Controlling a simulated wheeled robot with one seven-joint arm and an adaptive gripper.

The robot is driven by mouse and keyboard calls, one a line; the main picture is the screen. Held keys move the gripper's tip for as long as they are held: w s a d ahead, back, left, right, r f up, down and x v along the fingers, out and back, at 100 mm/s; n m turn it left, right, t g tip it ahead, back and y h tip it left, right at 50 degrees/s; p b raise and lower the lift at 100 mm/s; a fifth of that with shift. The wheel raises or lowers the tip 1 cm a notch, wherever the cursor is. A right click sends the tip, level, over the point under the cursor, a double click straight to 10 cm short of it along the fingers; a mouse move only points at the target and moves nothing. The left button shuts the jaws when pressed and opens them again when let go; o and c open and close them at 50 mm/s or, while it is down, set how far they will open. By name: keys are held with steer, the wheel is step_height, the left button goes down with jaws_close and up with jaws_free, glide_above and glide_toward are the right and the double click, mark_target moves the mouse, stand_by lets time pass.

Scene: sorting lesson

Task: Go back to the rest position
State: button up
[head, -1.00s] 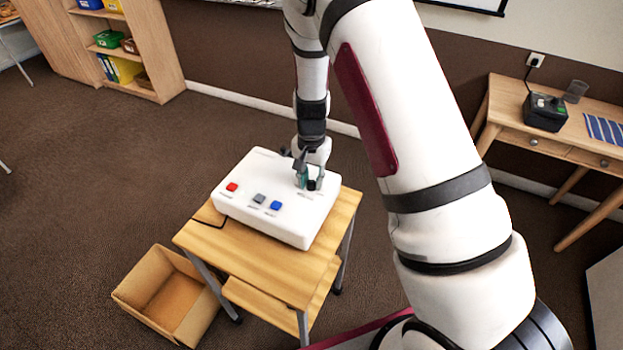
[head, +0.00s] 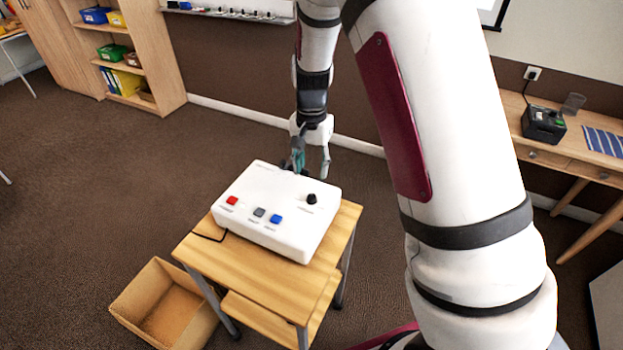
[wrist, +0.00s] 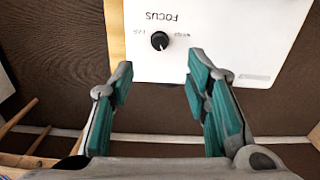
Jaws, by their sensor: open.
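My gripper (head: 311,163) is open and empty, above the far edge of a white control box (head: 262,240). In the wrist view its two teal-padded fingers (wrist: 161,84) are spread apart, with nothing between the pads. The box carries a black knob (head: 311,199), a red button (head: 232,200), a grey button (head: 259,212) and a blue button (head: 277,219). In the wrist view the knob (wrist: 159,41) lies beyond the fingertips, under the upside-down word FOCUS. The gripper is apart from the knob.
The box stands on a small wooden table (head: 240,287). An open cardboard box (head: 135,295) is on the floor at its left. A shelf unit (head: 160,75) stands at the back left. A desk (head: 560,150) with a black device (head: 543,124) is at the right. Floor between them is clear.

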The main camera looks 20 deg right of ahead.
steer(key=shift+r, duration=0.95)
steer(key=s+r+n+t+y, duration=0.1)
steer(key=s+r+n, duration=0.1)
steer(key=s+r, duration=0.45)
steer(key=s+r+n+t, duration=0.2)
steer(key=s+r, duration=0.2)
steer(key=r, duration=0.6)
steer(key=s+r+n+t, duration=0.1)
steer(key=s+r+n, duration=0.1)
steer(key=s, duration=0.6)
steer(key=s+r+n+t+h, duration=0.1)
steer(key=s+r, duration=0.3)
steer(key=s, duration=0.4)
steer(key=shift+r+n+t, duration=0.2)
steer(key=shift+n+t, duration=0.1)
steer(key=shift+n, duration=0.4)
